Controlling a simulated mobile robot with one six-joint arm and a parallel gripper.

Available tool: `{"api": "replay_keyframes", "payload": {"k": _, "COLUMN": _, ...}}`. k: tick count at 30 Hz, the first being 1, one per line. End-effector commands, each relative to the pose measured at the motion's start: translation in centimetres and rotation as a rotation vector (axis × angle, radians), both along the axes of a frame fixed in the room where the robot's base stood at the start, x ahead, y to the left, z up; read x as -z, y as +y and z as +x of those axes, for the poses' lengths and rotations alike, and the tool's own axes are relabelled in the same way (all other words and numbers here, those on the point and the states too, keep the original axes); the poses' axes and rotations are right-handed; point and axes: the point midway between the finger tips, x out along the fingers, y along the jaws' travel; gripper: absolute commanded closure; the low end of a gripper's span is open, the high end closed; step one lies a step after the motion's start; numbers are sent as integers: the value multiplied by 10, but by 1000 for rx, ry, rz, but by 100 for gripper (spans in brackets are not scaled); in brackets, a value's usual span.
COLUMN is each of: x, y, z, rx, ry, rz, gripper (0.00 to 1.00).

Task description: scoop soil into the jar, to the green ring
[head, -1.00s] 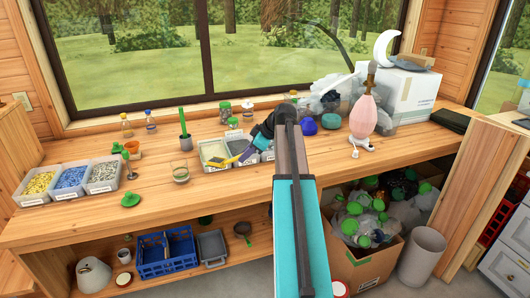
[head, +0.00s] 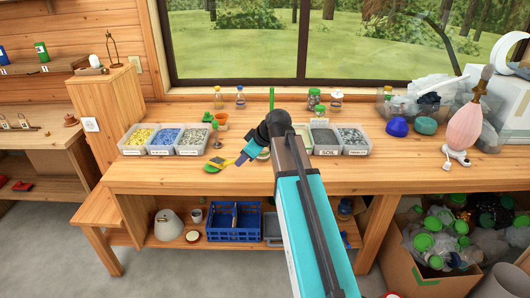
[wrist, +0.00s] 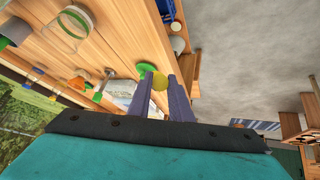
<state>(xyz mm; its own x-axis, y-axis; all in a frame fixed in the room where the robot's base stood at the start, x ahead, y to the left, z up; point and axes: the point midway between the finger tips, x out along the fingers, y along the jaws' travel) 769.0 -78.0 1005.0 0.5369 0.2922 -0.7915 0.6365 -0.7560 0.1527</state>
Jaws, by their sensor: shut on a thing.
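My gripper (head: 240,158) is shut on a yellow tool (head: 244,159), which looks like the scoop. In the wrist view a round yellow end (wrist: 159,83) shows between the fingers; the rest is hidden, so I cannot tell whether it carries soil. My gripper hangs over the bench front, right of a green lid (head: 214,165). The glass jar (wrist: 66,28) shows at the wrist view's upper left, apart from the fingers; its fill is unclear. In the head view my arm mostly hides it. The tray labelled SOIL (head: 325,139) holds dark soil, right of my arm.
Trays of yellow (head: 138,138), blue (head: 166,138) and grey bits (head: 193,138) stand at left. A grey-filled tray (head: 353,139) sits beside the soil. A pink lamp (head: 465,125) is at right. The front bench strip is mostly clear.

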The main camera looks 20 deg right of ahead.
Motion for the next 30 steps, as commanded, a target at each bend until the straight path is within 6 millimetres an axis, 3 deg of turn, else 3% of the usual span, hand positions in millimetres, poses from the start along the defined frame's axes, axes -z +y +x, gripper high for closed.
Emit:
{"api": "replay_keyframes", "payload": {"k": 1, "x": 2, "y": 17, "z": -4, "rx": 7, "ry": 1, "rz": -3, "gripper": 100}}
{"api": "replay_keyframes", "payload": {"k": 6, "x": 5, "y": 57, "z": -9, "rx": 78, "ry": 2, "rz": -4, "gripper": 100}}
{"api": "replay_keyframes", "payload": {"k": 11, "x": 4, "y": 79, "z": -14, "rx": 194, "ry": -3, "rz": -6, "gripper": 100}}
{"api": "replay_keyframes", "payload": {"k": 21, "x": -3, "y": 78, "z": -13, "rx": 438, "ry": -21, "rz": -1, "gripper": 100}}
{"api": "replay_keyframes", "payload": {"k": 30, "x": -5, "y": 73, "z": -12, "rx": 495, "ry": -25, "rz": 1, "gripper": 100}}
